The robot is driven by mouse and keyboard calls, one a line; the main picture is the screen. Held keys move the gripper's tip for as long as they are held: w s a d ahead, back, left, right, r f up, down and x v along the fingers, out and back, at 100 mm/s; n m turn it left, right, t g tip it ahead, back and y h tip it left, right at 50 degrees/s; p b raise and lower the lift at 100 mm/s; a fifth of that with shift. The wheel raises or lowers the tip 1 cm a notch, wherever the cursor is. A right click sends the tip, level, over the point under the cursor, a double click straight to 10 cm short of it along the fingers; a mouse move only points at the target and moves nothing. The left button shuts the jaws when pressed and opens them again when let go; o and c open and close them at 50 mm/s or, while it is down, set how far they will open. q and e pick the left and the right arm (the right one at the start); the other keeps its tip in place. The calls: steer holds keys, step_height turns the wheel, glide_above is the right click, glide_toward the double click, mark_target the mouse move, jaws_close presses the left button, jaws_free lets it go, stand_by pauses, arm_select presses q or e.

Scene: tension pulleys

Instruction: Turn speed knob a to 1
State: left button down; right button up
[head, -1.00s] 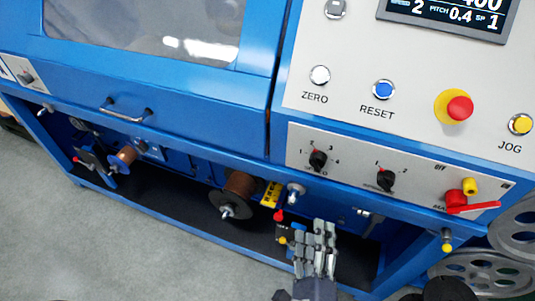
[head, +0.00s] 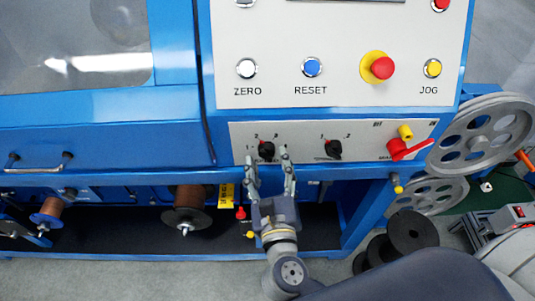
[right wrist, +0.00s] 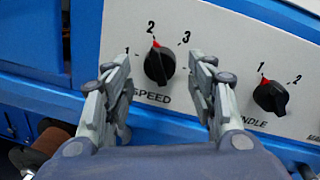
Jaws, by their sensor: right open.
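The black speed knob (head: 266,149) sits on the lower light panel, with numbers around it. In the right wrist view the knob (right wrist: 159,64) stands above the word SPEED, and its red mark points up near the 2. The 1 is to its left and the 3 to its right. My right gripper (head: 270,163) is open, just in front of and below the knob in the head view. In the right wrist view its fingers (right wrist: 161,78) stand on either side of the knob, with visible gaps. I cannot tell the remaining depth. My left gripper is not in view.
A similar spindle knob (head: 333,149) is close on the right. Beyond it are a red lever (head: 408,149) and a yellow knob (head: 405,132). A red stop button (head: 382,67) is above. Spools (head: 188,207) and grey pulleys (head: 484,135) stand lower left and right.

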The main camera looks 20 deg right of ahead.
steer(key=shift+x, duration=0.9)
steer(key=shift+c, duration=0.6)
steer(key=c, duration=1)
steer(key=shift+o, duration=0.2)
